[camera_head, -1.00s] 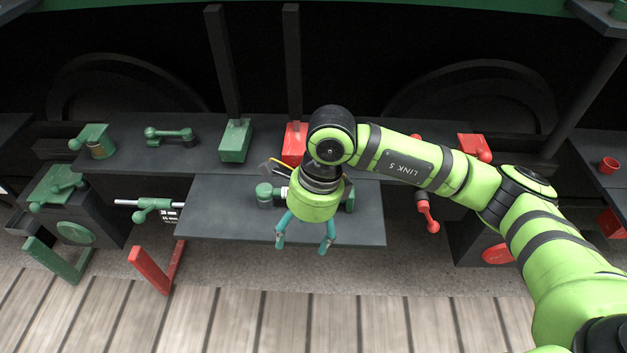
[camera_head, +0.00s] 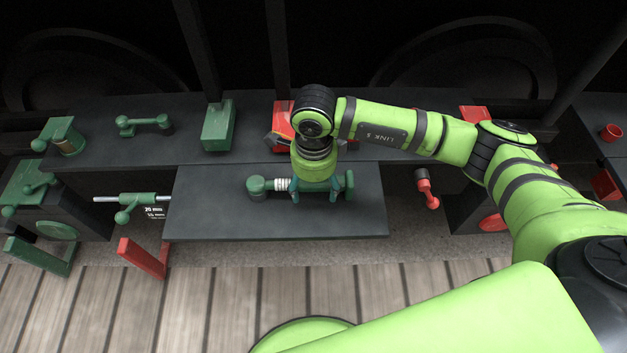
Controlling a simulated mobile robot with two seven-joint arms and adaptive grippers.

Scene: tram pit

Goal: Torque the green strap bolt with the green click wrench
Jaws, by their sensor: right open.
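The green click wrench (camera_head: 258,184) lies on the dark tray (camera_head: 220,215), with a round head at its left, a white ringed collar and a green body running right to a knob (camera_head: 349,184). My right gripper (camera_head: 314,196) is open, pointing down over the wrench's body, with one finger at each side of its middle part. I cannot tell whether the fingers touch it. I cannot tell for sure which green part is the strap bolt. A green block (camera_head: 217,126) stands at the foot of a dark upright strap. My left gripper is out of view.
A green lever part (camera_head: 145,123) lies on the bench behind the tray. A green fitting with a metal rod (camera_head: 140,203) and a size label is left of the tray.

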